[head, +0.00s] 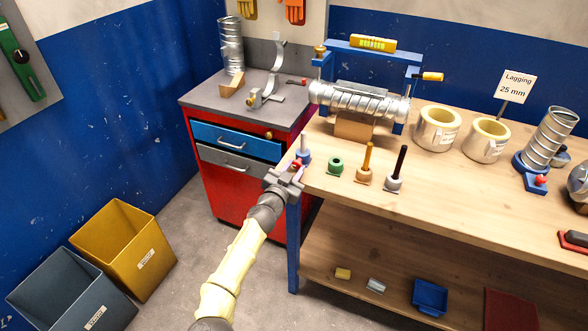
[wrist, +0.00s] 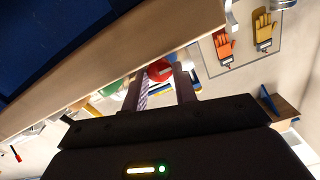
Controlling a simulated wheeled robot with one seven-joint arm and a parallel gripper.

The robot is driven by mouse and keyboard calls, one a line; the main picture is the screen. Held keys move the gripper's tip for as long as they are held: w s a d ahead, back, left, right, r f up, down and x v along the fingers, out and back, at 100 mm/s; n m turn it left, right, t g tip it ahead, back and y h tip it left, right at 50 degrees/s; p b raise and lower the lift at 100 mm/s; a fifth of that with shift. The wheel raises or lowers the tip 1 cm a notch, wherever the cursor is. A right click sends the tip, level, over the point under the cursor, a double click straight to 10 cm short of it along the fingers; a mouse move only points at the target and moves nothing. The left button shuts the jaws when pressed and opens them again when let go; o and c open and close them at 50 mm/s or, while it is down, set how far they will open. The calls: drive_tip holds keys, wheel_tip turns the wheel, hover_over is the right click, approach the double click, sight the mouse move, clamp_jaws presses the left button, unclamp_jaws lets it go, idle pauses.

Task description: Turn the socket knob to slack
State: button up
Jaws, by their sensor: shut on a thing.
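A small blue socket (head: 304,157) stands at the near left corner of the workbench, with a pale upright peg (head: 304,142) in it. Its red knob (head: 296,164) faces my arm. My gripper (head: 293,171) reaches the bench corner from the front left and is shut on the red knob. In the wrist view the red knob (wrist: 160,70) sits between the two fingertips (wrist: 161,76). The fingers hide part of it, and its turn position cannot be read.
A red drawer cabinet (head: 225,185) stands close left of the bench. Two bins (head: 150,275) are on the floor at left.

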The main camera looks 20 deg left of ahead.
drive_tip(key=shift+n+b, duration=0.4)
drive_tip(key=shift+b, duration=0.25)
drive_tip(key=n+b, duration=0.3)
drive_tip(key=b, duration=0.1)
drive_tip(key=n+b, duration=0.3)
drive_tip(key=n, duration=0.2)
drive_tip(key=shift+w+a+r, duration=0.1)
drive_tip(key=shift+r, duration=0.05)
drive_tip(key=shift+n+b, duration=0.3)
drive_tip(key=o, duration=0.9)
drive_tip(key=shift+o, duration=0.4)
drive_tip(key=shift+p, duration=0.3)
